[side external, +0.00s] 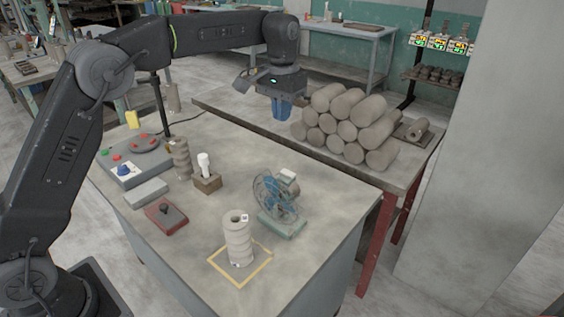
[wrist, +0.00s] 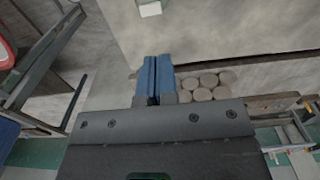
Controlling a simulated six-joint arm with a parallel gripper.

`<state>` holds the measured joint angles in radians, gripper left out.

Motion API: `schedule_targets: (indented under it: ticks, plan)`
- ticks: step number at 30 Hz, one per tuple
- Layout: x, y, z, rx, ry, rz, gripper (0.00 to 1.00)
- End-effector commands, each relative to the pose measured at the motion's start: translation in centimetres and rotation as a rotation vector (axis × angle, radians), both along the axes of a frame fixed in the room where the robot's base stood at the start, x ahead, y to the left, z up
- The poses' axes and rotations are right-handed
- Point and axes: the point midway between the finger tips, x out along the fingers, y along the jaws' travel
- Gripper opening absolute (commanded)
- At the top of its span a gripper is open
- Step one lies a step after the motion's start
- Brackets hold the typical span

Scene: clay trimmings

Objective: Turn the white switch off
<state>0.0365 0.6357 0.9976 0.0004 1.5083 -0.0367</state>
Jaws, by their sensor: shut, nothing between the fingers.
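The white switch (side external: 204,165) stands upright on a small brown block (side external: 207,183) on the grey table, left of the fan. My gripper (side external: 281,112) has blue fingers pointing down, held high near the back edge of the table, beside the clay log pile. It is well apart from the switch, to its right and farther back. In the wrist view the blue fingers (wrist: 154,76) lie together with nothing between them. A pale object (wrist: 150,8) is cut off at the top of that view; I cannot tell what it is.
A small fan (side external: 277,197), a stack of clay rings (side external: 238,240) inside a yellow square, a red box with a black knob (side external: 166,213) and a button panel (side external: 135,160) stand on the table (side external: 310,230). Stacked clay logs (side external: 345,125) lie on a bench behind.

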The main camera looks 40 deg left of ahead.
Motion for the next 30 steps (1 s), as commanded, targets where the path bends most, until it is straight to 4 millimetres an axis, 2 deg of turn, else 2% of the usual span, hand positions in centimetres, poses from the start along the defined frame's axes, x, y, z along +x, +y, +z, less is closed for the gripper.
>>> schedule_targets:
  ticks: [10, 14, 17, 30]
  plan:
    - [0.0, 0.0, -0.1, 0.000, 0.001, 0.000, 0.00]
    - [0.0, 0.0, -0.8, 0.000, 0.002, 0.000, 0.00]
    - [0.0, 0.0, -2.2, 0.000, 0.004, 0.000, 0.00]
    - [0.0, 0.0, -10.9, 0.000, 0.004, 0.000, 0.00]
